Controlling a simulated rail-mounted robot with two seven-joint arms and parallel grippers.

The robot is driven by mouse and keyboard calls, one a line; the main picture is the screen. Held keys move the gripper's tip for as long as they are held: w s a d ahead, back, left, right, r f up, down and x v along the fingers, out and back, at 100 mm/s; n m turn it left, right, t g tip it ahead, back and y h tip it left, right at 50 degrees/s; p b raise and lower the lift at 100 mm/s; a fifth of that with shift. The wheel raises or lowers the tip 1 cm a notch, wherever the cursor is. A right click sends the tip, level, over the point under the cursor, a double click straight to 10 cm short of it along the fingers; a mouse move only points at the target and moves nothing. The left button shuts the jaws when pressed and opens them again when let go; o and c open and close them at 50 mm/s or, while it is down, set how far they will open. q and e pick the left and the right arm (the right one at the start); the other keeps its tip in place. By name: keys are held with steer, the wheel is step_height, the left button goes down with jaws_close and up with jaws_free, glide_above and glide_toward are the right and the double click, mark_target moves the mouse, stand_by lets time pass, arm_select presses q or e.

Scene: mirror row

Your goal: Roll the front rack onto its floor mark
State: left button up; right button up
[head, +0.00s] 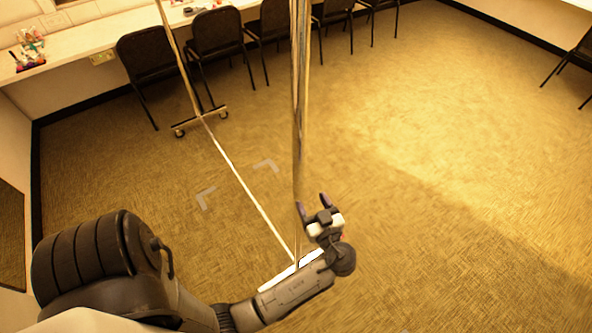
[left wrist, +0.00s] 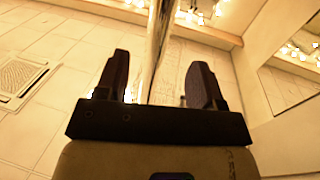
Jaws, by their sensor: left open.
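The front rack has a shiny near post (head: 300,90), a thin far post (head: 178,50) and a long bottom rail (head: 240,182) running along the floor. Its far foot (head: 200,121) has small wheels; its near foot is largely hidden by my arm. The floor mark shows as pale corner brackets (head: 265,165) on the carpet, close to the rail. My left gripper (head: 312,205) is open at the near post, low in the head view. In the left wrist view the post (left wrist: 156,50) runs between the open fingers (left wrist: 157,82); contact cannot be told. My right gripper is not in view.
Several black chairs (head: 152,60) line a white counter (head: 110,35) along the back wall, close to the rack's far foot. Another chair (head: 578,62) stands at the right edge. The carpet (head: 450,150) on the right is clear.

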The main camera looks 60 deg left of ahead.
mark_target(301, 181)
arm_select(q)
steer(key=a+p, duration=0.1)
steer(key=a, duration=0.2)
steer(key=a+p, duration=0.1)
steer(key=a, duration=0.2)
steer(key=w+a+p, duration=0.1)
steer(key=a, duration=0.3)
steer(key=shift+r+p, duration=0.15)
steer(key=shift+p, duration=0.2)
steer(key=shift+a, duration=0.85)
jaws_close()
